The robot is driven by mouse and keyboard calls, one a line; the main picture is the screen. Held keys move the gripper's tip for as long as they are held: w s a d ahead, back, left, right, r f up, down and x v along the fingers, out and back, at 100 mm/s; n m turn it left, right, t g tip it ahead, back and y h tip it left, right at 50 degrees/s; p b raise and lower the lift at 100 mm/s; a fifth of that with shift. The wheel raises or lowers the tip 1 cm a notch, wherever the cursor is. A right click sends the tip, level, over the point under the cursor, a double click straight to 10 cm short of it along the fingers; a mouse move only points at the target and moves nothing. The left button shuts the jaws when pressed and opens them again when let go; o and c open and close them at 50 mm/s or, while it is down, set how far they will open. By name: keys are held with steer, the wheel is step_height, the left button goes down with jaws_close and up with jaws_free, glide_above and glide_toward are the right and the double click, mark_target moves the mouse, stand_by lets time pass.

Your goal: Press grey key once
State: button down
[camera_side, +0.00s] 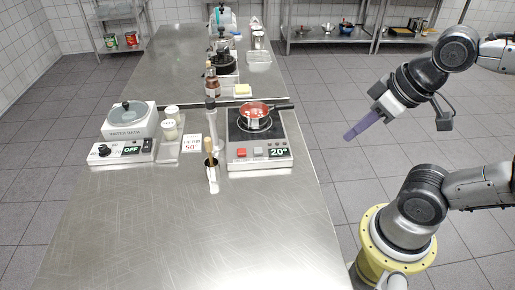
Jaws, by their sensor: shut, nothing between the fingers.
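A hot plate (236,161) stands on the steel table, with a red pan (256,107) on its dark top. Its front panel has a red key (242,152), a grey key (259,152) to the right of it, and a display (279,152) reading 20°. My gripper (349,135) has purple fingers and is shut and empty. It hangs in the air to the right of the hot plate, beyond the table's right edge, pointing down and left. It is well apart from the grey key, which is in plain sight.
Left of the hot plate are a white appliance (118,158) with a knob and an OFF display, small jars (170,130), a sign card (192,148) and an upright brush-like tool (209,152). Bottles and pots stand farther back. The near table (190,240) is clear.

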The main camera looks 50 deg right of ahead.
steer(key=w+d+r+n+t+h, duration=0.1)
steer(key=w+d+r+t, duration=0.1)
steer(key=w+r, duration=0.35)
steer(key=n+t, duration=0.2)
steer(key=n, duration=0.5)
glide_above(262, 151)
step_height(262, 151, down, 8)
steer(key=shift+r+y, duration=0.15)
steer(key=shift+y, duration=0.15)
steer(key=shift+f, duration=4.35)
steer(key=shift+f, duration=0.25)
